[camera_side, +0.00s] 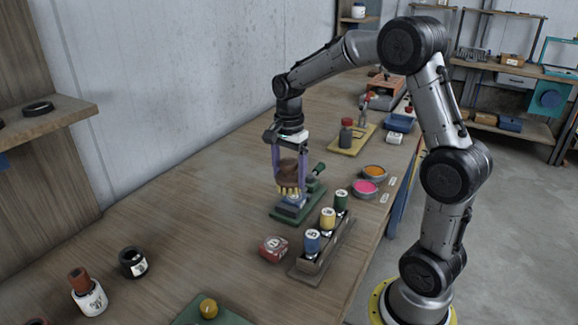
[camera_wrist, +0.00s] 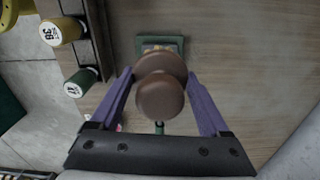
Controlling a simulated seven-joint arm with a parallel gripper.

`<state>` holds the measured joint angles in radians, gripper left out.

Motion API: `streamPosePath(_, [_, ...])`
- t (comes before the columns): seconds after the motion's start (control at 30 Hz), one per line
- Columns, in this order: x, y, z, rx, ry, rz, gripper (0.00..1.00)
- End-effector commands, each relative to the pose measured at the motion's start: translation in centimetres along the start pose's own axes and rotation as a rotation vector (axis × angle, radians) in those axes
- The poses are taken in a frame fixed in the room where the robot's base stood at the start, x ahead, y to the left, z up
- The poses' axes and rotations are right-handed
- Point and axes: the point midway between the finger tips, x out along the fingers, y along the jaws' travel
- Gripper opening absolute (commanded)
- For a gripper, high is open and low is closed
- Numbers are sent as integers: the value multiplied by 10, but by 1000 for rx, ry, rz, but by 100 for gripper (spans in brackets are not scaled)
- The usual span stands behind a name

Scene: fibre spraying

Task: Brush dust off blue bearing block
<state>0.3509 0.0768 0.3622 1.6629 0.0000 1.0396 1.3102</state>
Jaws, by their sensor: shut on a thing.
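My gripper (camera_side: 289,178), with two purple fingers, is shut on a round brown brush (camera_side: 288,168) with yellow bristles pointing down. The blue bearing block (camera_side: 291,208) sits on a green base (camera_side: 276,213) on the bench, directly below the brush. The bristles are at the block's top and hide part of it; I cannot tell how firmly they touch. In the wrist view the brush (camera_wrist: 160,99) sits between the fingers and covers most of the block. The green base (camera_wrist: 177,44) shows behind it. Dust on the block is too small to make out.
Pink (camera_side: 364,188) and orange (camera_side: 373,171) dishes lie to the right. The bench (camera_side: 190,190) is clear to the left.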

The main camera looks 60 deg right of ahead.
Motion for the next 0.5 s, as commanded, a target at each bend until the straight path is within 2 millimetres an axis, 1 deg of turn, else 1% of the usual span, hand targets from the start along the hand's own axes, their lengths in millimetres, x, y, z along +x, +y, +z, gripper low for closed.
streamPosePath(0.03, [5,0,0,0,0,1,28])
streamPosePath(0.33, [33,0,0,0,-1,3,28])
streamPosePath(0.43, [47,0,0,0,-1,3,28])
streamPosePath(0.5, [45,-1,-9,3,0,-1,28])
